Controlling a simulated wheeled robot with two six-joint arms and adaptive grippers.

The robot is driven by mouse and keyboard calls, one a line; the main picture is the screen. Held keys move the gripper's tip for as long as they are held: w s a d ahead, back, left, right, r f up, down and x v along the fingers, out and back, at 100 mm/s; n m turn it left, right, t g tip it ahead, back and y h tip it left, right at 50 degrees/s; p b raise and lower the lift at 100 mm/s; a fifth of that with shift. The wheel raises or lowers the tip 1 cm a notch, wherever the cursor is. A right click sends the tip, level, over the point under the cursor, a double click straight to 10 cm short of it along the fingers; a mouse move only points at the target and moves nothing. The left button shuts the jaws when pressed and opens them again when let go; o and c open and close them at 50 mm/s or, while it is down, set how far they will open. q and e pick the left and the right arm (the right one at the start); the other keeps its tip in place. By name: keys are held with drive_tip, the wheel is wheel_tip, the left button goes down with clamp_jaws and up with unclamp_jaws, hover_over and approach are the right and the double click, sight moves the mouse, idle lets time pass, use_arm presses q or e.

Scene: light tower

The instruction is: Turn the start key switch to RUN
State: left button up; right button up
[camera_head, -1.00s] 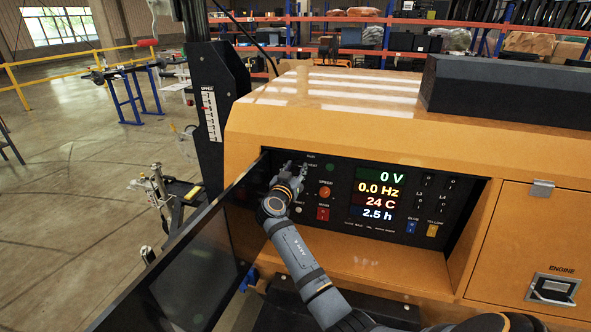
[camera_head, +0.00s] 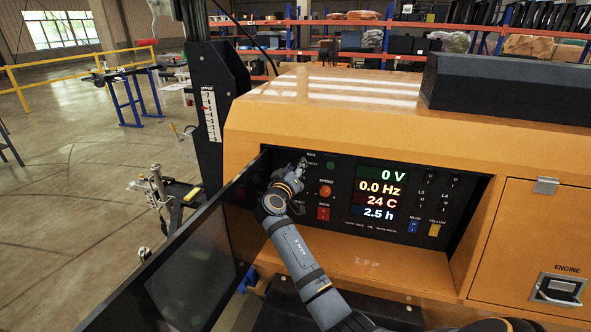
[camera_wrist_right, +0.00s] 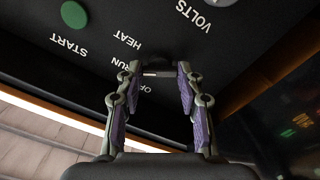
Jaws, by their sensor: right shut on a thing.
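The start key switch (camera_wrist_right: 157,73) is on the black control panel, between my right gripper's fingertips in the right wrist view. Its small bar shows between the pads. My right gripper (camera_head: 297,168) is at the panel's upper left end in the head view and hides the key there. In the right wrist view the gripper (camera_wrist_right: 158,85) is shut on the key, one finger on each side. My left gripper is not in view.
A green button (camera_head: 331,168), an orange knob (camera_head: 325,191) and a red switch (camera_head: 323,213) sit close right of the gripper. The display (camera_head: 380,193) reads 0 V and 0.0 Hz. An open dark door (camera_head: 190,265) stands left of the recess.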

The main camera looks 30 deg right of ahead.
drive_tip(key=shift+n, duration=1.1)
drive_tip(key=o, duration=1.2)
drive_tip(key=shift+c, duration=0.2)
drive_tip(key=v, duration=0.7)
drive_tip(key=shift+s+a, duration=0.15)
drive_tip(key=shift+a, duration=0.05)
